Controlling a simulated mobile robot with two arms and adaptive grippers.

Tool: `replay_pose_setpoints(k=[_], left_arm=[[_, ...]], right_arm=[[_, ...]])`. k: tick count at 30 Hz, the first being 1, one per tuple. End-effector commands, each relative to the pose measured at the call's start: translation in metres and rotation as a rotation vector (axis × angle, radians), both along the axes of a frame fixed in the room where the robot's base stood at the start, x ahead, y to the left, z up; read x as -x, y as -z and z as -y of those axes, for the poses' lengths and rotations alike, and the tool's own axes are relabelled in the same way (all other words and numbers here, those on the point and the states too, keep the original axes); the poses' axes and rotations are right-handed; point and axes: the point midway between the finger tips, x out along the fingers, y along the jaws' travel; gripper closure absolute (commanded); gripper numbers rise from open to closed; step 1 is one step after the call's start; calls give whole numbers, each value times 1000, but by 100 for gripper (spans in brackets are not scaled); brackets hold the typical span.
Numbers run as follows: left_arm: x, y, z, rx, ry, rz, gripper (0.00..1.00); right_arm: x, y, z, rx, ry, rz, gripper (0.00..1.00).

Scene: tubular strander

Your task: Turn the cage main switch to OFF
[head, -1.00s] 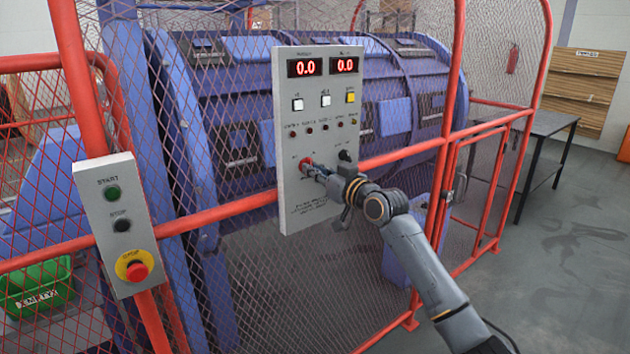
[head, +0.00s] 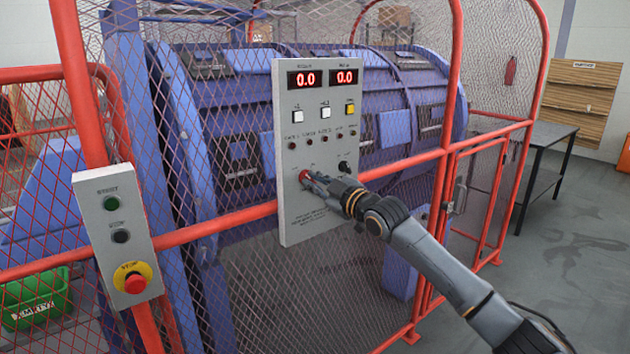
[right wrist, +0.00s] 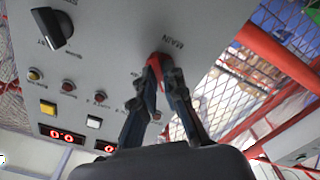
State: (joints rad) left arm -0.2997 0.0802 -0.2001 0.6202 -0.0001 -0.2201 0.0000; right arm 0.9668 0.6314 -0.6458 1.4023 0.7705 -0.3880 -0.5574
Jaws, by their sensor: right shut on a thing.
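The grey control panel (head: 296,130) is fixed to the red cage frame, with two displays reading 0.0. The main switch is a red knob (head: 304,175) at the panel's lower left. In the right wrist view the red knob (right wrist: 155,62) sits beside the "MAIN" label, between my fingertips. My right gripper (head: 313,181) is shut on the red knob, and its fingers hide most of it. The knob's exact setting cannot be read. A black selector knob (head: 344,167) is to the right of it, also seen in the right wrist view (right wrist: 52,28). My left gripper is not in view.
A grey box (head: 118,225) with start, stop and a red emergency button (head: 134,282) hangs at the left. A red rail (head: 400,164) runs behind the panel. A dark table (head: 545,150) stands right. The floor at right is clear.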

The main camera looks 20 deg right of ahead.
Motion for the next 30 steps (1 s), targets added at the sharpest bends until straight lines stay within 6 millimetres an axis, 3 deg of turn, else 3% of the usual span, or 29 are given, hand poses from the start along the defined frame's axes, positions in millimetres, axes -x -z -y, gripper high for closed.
replay_pose_setpoints(k=[20,21,24,30], left_arm=[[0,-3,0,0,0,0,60],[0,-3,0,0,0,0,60],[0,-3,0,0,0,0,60],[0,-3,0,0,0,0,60]], right_arm=[[0,1,0,62,0,21,100],[0,1,0,62,0,21,86],[0,1,0,62,0,21,67],[0,0,0,60,0,20,67]])
